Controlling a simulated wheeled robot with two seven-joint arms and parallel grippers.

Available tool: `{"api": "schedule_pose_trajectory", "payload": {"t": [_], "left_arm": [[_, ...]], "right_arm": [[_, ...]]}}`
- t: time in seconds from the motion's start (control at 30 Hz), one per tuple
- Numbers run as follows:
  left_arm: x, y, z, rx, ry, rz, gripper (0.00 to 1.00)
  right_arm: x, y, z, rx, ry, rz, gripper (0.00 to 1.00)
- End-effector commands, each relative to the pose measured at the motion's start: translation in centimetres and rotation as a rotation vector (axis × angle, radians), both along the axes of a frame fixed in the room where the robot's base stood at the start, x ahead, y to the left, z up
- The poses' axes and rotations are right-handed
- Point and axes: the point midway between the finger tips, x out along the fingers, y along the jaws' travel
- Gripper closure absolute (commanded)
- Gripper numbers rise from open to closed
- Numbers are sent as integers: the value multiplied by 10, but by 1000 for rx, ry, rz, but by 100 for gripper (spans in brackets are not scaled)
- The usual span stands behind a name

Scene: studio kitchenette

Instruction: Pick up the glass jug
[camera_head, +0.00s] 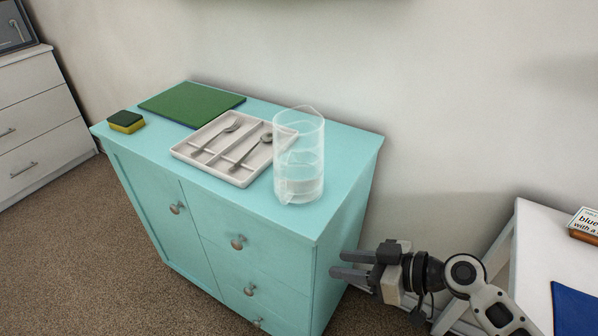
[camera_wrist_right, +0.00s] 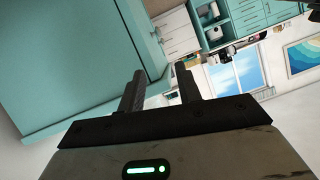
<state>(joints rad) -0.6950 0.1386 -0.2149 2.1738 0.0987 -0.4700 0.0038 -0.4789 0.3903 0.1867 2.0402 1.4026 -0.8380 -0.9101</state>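The glass jug (camera_head: 300,160) is clear and stands upright near the right end of the turquoise cabinet top (camera_head: 330,185) in the head view. It overlaps the right side of the cutlery tray in the picture. My right gripper (camera_head: 340,265) is beside the cabinet's right side, lower than the top and apart from the jug. Its two fingers are spread with nothing between them. The right wrist view also shows the open fingers (camera_wrist_right: 162,90), with the cabinet (camera_wrist_right: 75,60) at the left; the jug is not seen there. My left gripper is not in view.
A white cutlery tray (camera_head: 193,158) with a fork (camera_head: 222,135) and a spoon (camera_head: 250,152) lies left of the jug. A green board (camera_head: 190,103) and a sponge (camera_head: 126,121) lie farther left. A white table (camera_head: 535,245) with a box (camera_head: 585,225) is at right.

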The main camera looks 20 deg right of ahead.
Motion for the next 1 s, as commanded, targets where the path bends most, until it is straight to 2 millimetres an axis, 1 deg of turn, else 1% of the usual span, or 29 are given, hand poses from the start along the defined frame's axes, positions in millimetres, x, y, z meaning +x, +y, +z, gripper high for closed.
{"api": "schedule_pose_trajectory", "payload": {"t": [0.03, 0.1, 0.2, 0.3, 0.37, 0.47, 0.6, 0.8, 0.9, 1.0], "left_arm": [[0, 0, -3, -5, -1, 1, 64], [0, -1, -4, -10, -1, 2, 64], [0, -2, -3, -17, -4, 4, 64], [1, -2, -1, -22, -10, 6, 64], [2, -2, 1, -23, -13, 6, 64], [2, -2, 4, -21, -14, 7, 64], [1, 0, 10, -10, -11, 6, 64], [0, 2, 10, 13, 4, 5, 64], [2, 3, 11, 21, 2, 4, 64], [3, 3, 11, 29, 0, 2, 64]], "right_arm": [[7, -10, 18, 26, -67, 42, 66], [13, -19, 46, 68, -166, 98, 66], [16, -30, 82, 115, -295, 154, 66], [16, -37, 106, 145, -385, 187, 66], [17, -39, 115, 156, -417, 197, 66], [23, -32, 122, 165, -440, 204, 66], [40, -10, 124, 167, -441, 205, 66], [66, 23, 123, 166, -439, 203, 66], [75, 35, 121, 166, -437, 200, 66], [80, 42, 119, 165, -437, 202, 66]]}}
